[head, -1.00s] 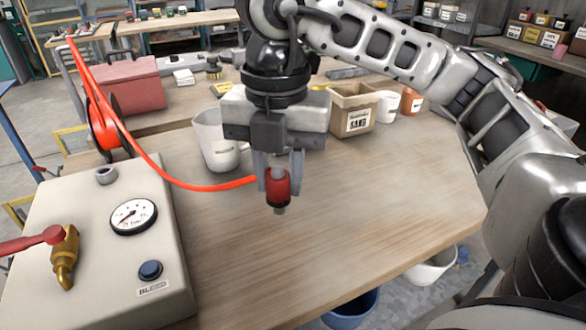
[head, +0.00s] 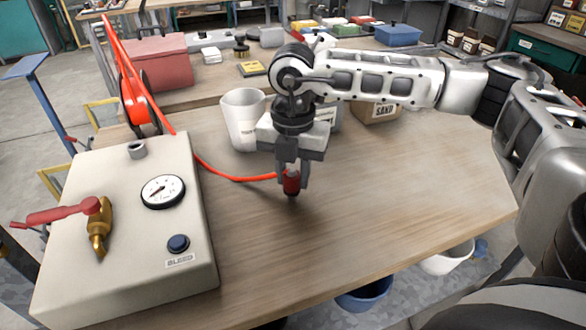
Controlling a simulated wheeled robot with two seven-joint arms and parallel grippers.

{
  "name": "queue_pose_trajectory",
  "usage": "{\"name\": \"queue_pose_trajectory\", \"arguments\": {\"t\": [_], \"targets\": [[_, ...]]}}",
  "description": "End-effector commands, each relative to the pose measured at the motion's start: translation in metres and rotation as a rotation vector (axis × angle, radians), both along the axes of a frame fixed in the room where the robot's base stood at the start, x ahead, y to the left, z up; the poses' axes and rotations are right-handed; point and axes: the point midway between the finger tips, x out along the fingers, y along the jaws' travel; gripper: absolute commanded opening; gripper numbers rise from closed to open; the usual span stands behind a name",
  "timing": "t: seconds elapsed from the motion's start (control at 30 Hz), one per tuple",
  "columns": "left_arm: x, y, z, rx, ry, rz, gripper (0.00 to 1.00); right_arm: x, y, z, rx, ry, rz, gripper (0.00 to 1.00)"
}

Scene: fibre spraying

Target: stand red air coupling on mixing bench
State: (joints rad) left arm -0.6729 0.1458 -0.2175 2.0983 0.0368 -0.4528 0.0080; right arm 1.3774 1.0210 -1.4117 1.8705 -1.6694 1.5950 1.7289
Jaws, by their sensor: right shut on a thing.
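The red air coupling (head: 291,184) is a small red cylinder with a grey tip pointing down. My right gripper (head: 292,172) is shut on it from above and holds it upright over the wooden mixing bench (head: 400,195). The tip is at or just above the bench top; I cannot tell if it touches. An orange-red hose (head: 235,178) runs from the coupling to the left, up to a red reel (head: 140,103). My left gripper is not in view.
A beige box with a gauge (head: 163,191), a brass valve (head: 99,228) and a blue button stands at left. A white jug (head: 243,118) and a sand box (head: 376,112) stand behind the gripper. The bench is clear to the right. Buckets (head: 366,292) are below its front edge.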

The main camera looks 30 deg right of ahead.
Motion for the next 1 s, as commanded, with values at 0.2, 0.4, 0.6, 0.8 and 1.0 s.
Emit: {"name": "queue_pose_trajectory", "arguments": {"t": [0.2,0.4,0.6,0.8,1.0], "targets": [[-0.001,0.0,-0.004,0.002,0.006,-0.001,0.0,0.0,0.0,0.0,0.001,-0.001,-0.001,0.04],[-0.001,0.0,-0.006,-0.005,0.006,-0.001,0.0,0.0,0.0,-0.003,0.0,0.0,-0.001,0.47],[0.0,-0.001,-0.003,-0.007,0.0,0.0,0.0,0.0,0.0,-0.003,0.0,0.0,-0.001,0.49],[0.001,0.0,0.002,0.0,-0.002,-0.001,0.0,0.0,0.0,0.004,0.0,-0.002,-0.001,0.49],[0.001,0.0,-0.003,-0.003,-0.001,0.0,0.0,0.001,0.001,0.038,0.002,-0.005,0.0,0.49]]}}
